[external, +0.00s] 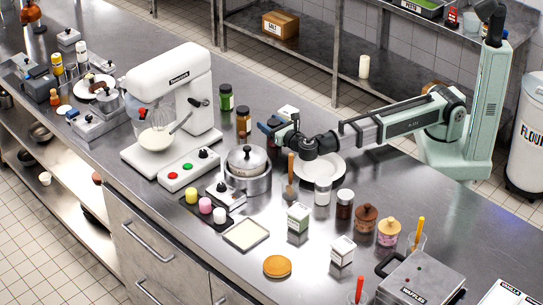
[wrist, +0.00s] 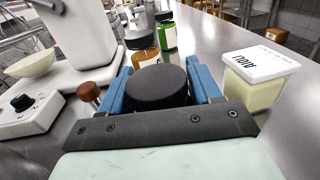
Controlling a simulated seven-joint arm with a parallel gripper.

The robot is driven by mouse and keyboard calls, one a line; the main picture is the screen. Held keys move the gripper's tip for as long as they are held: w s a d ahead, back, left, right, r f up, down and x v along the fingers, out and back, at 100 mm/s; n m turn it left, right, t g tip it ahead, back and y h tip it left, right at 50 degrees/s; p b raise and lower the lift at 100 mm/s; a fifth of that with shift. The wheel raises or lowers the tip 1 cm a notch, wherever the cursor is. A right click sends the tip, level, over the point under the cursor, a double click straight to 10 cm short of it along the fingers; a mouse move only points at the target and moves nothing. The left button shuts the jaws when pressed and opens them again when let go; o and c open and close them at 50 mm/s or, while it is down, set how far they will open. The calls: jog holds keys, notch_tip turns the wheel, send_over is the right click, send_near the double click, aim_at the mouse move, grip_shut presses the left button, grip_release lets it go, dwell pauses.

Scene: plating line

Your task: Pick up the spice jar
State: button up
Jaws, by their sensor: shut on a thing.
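A spice jar with a round black lid (wrist: 158,88) sits between the two blue fingers of my gripper (wrist: 160,85) in the wrist view. The fingers are shut on it, one on each side of the lid. Its body is hidden below the lid, so I cannot tell its contents or whether it touches the counter. In the external view my gripper (external: 272,128) is over the steel counter, behind the steel pot, and the held jar is largely hidden there.
An amber jar (external: 243,120) and a green jar (external: 226,98) stand just beyond my gripper. A white-lidded container (wrist: 262,78) is close on the right in the wrist view. A mixer (external: 172,95), a pot (external: 248,170) and a plate (external: 337,168) stand around.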

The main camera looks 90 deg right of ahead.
jog(key=c, duration=0.6)
